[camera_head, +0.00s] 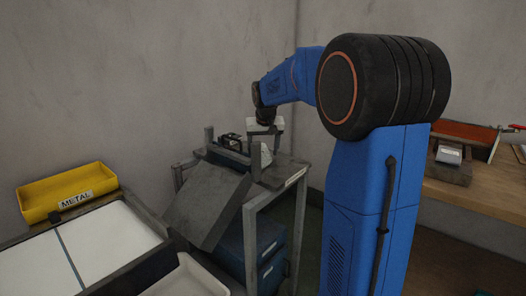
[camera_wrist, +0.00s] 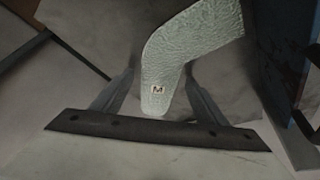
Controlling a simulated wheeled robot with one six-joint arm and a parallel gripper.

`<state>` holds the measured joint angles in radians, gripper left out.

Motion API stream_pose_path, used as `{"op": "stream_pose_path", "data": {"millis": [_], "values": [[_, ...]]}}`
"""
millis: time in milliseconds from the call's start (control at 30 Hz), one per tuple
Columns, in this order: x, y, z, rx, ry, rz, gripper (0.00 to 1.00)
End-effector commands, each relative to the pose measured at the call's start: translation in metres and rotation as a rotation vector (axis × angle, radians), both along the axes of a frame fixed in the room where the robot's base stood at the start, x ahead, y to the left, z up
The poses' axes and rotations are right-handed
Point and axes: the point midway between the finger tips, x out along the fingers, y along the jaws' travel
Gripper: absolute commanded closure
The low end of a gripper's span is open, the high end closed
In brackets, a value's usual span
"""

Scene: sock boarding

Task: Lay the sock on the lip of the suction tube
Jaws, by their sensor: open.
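The fingers stand apart, one on each side of the sock. In the camera_head view my gripper (camera_head: 264,138) points down over the metal cart (camera_head: 275,185). The sock is too small and covered to tell apart there. I cannot make out the suction tube or its lip for certain in either view.
A slanted grey panel (camera_head: 205,205) leans at the cart's front left, with blue bins (camera_head: 265,240) below. A yellow METAL tray (camera_head: 65,190) and white-topped table (camera_head: 105,240) are at left. A wooden bench (camera_head: 480,190) with a clamp-like block (camera_head: 450,170) is at right.

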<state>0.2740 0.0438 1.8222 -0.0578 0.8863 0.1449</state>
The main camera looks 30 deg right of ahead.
Motion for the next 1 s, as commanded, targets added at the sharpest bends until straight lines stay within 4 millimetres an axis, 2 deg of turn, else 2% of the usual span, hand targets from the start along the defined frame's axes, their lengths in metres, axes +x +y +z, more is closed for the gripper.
{"op": "stream_pose_path", "data": {"millis": [167,600,800,1000], "values": [[-0.005,0.002,0.017,-0.001,-0.003,0.000,0.33],[-0.034,0.014,0.091,0.000,-0.003,0.000,0.33],[-0.041,0.017,0.109,-0.001,-0.002,0.000,0.33],[-0.043,0.018,0.113,0.000,0.000,0.000,0.33]]}}
